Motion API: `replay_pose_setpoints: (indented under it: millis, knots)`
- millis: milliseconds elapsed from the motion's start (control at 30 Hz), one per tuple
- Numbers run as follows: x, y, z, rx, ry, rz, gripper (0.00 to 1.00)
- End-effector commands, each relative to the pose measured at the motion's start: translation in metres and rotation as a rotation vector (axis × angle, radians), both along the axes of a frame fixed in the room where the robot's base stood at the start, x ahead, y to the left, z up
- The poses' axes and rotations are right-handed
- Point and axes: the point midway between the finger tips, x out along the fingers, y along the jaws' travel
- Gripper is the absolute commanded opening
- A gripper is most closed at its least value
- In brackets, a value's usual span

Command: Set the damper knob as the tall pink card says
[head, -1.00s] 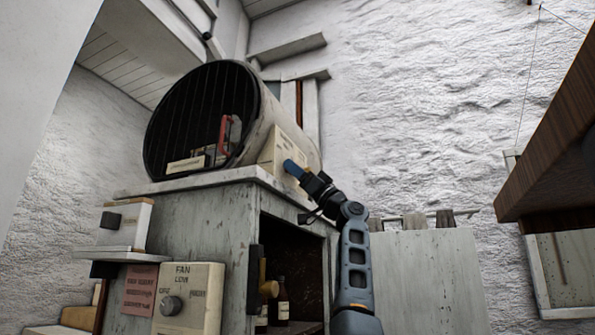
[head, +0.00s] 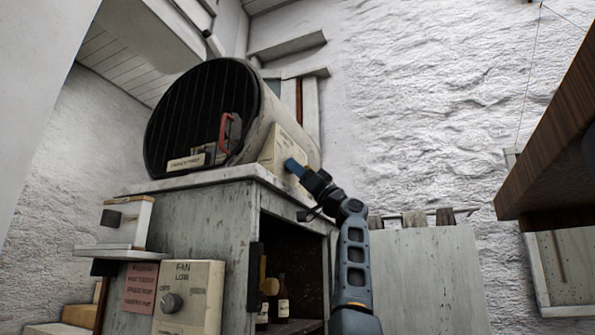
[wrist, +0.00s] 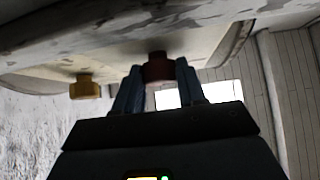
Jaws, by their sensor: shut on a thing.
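My gripper (head: 294,167) is at the cream panel (head: 273,149) on the side of the big dark-fronted drum (head: 190,115). In the wrist view its fingers (wrist: 157,88) are shut on a dark red knob (wrist: 158,66), which sticks out of the panel between them. A yellow knob (wrist: 84,87) shows apart to the left. I cannot read which one is labelled damper. A pink card (head: 141,288) with dark printed lines hangs at lower left in the head view; its words are too small to read.
A cream fan panel (head: 205,300) with a grey knob (head: 171,303) is beside the card. Bottles (head: 282,296) stand in the open cabinet below. A small shelf (head: 120,252) juts out at left. A wooden beam (head: 555,150) overhangs at right.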

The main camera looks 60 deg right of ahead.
Motion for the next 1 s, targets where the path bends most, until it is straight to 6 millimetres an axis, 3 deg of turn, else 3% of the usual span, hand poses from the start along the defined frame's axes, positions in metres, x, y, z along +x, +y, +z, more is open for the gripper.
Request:
replay_pose_setpoints:
  millis: [1000]
  knots:
    - [-0.0016,0.0077,0.0046,0.684,0.05,0.001,0.09]
